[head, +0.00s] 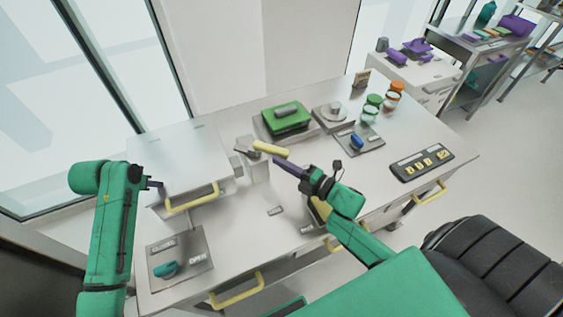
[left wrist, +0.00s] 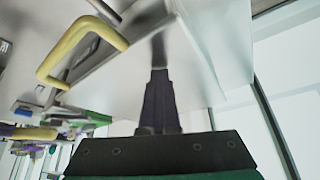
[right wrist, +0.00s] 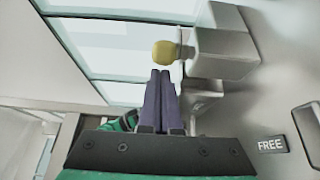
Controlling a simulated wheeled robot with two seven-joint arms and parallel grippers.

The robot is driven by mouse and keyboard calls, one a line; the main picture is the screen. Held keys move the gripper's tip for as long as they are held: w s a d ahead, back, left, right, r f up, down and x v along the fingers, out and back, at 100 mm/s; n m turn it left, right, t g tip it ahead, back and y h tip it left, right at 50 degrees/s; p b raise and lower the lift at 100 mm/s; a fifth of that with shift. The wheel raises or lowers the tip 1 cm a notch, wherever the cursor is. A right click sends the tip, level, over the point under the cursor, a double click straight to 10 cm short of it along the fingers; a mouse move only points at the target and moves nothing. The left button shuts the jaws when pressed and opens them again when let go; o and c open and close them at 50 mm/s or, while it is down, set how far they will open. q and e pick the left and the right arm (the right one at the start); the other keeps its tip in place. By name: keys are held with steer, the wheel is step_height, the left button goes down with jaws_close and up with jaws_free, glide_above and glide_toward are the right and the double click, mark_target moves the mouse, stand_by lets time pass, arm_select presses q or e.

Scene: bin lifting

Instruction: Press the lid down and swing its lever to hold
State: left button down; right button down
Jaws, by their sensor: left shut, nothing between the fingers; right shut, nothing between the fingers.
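The pale lid (head: 180,160) is at the left of the bench, with a yellow handle (head: 192,198) on its front; the handle also shows in the left wrist view (left wrist: 85,45). My left gripper (head: 160,184) is shut and empty at the lid's left front corner; contact is unclear. The lever (head: 268,148) has a yellow grip and a grey block, to the right of the lid. My right gripper (head: 277,161) is shut and empty just in front of the lever's grip. In the right wrist view the yellow grip end (right wrist: 165,52) is just beyond the fingertips.
A FREE label (right wrist: 270,144) is beside the lever. A green scale (head: 286,116), jars (head: 370,108) and a button panel (head: 422,163) are further right. A black chair (head: 490,260) stands in front.

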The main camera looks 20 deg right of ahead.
mark_target(289, 155)
arm_select(q)
steer(key=shift+s+a+f, duration=0.1)
steer(key=shift+s+f, duration=0.05)
steer(key=shift+f, duration=0.15)
arm_select(e)
steer(key=shift+w+d+n+g+y, duration=0.4)
steer(key=shift+d+n+g+y, duration=0.15)
steer(key=shift+n+g+y, duration=0.35)
steer(key=shift+w+d+n+g+y, duration=0.35)
steer(key=shift+w+d+y, duration=0.2)
steer(key=shift+d+y, duration=0.2)
arm_select(q)
steer(key=shift+s, duration=0.1)
arm_select(e)
steer(key=w+d, duration=0.1)
steer(key=w, duration=0.1)
steer(key=w+d, duration=0.2)
steer(key=shift+w, duration=0.2)
arm_select(q)
steer(key=shift+r, duration=0.2)
arm_select(e)
steer(key=shift+w+d+r, duration=0.1)
steer(key=shift+r, duration=0.2)
